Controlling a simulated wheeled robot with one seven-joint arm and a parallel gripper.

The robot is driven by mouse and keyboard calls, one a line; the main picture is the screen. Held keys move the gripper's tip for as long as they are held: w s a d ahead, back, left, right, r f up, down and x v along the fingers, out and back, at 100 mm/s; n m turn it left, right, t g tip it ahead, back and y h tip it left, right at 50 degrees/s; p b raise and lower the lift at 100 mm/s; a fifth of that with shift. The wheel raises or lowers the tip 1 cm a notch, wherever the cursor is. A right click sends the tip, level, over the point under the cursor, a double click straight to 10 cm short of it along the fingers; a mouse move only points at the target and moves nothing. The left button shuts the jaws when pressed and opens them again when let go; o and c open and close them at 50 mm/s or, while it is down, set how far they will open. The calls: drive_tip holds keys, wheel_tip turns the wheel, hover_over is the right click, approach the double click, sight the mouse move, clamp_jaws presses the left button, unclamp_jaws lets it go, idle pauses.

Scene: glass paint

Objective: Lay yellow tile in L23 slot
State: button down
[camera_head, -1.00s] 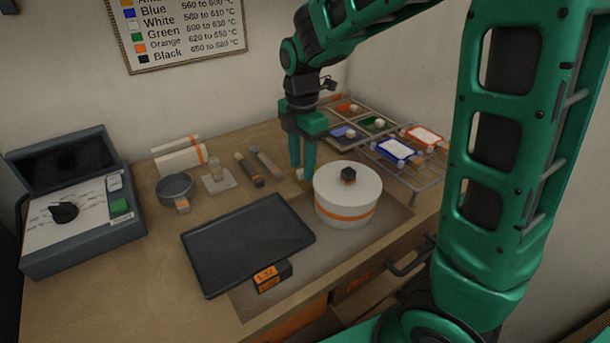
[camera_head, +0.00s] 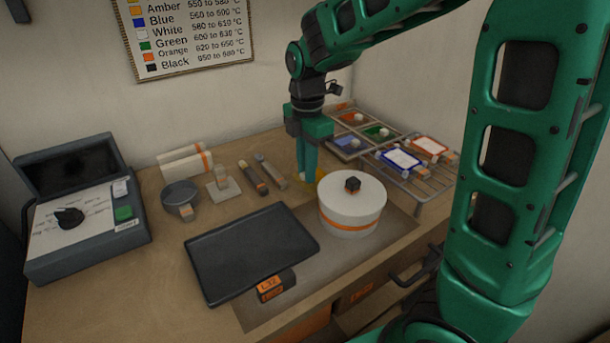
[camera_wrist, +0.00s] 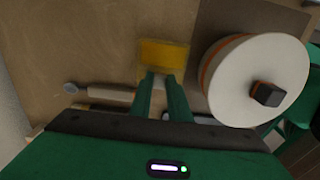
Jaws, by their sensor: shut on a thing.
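The yellow tile (camera_wrist: 165,55) is a flat amber-yellow square, seen at my fingertips in the wrist view. My gripper (camera_wrist: 162,78) is shut on its near edge. In the head view my gripper (camera_head: 308,180) is behind the white lidded pot, and a sliver of the yellow tile (camera_head: 320,175) shows beside the fingers. I cannot tell how far it is above the table. The black tray (camera_head: 250,250) lies in front with an orange tag (camera_head: 271,284) reading L32. I cannot make out an L23 label.
The white round pot (camera_head: 351,210) with a black knob stands right of my gripper. A wire rack (camera_head: 432,188) with coloured tiles is at the back right. A control box (camera_head: 80,215) is at the left. Brushes (camera_head: 262,175) lie behind the tray.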

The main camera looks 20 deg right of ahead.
wheel_tip(320, 180, up, 11)
idle(0.8)
drive_tip(key=w+d+f, duration=0.3)
drive_tip(key=w+d, duration=0.4)
drive_tip(key=w, duration=0.5)
drive_tip(key=w+d+f, duration=0.2)
drive_tip(key=w+d, duration=0.6)
drive_tip(key=w, duration=0.4)
drive_tip(key=shift+s+a+f, duration=0.1)
drive_tip(key=shift+s+f, duration=0.05)
drive_tip(key=shift+f, duration=1.5)
drive_tip(key=shift+s+f, duration=0.1)
drive_tip(key=shift+f, duration=1.5)
drive_tip(key=c, duration=1.6)
unclamp_jaws()
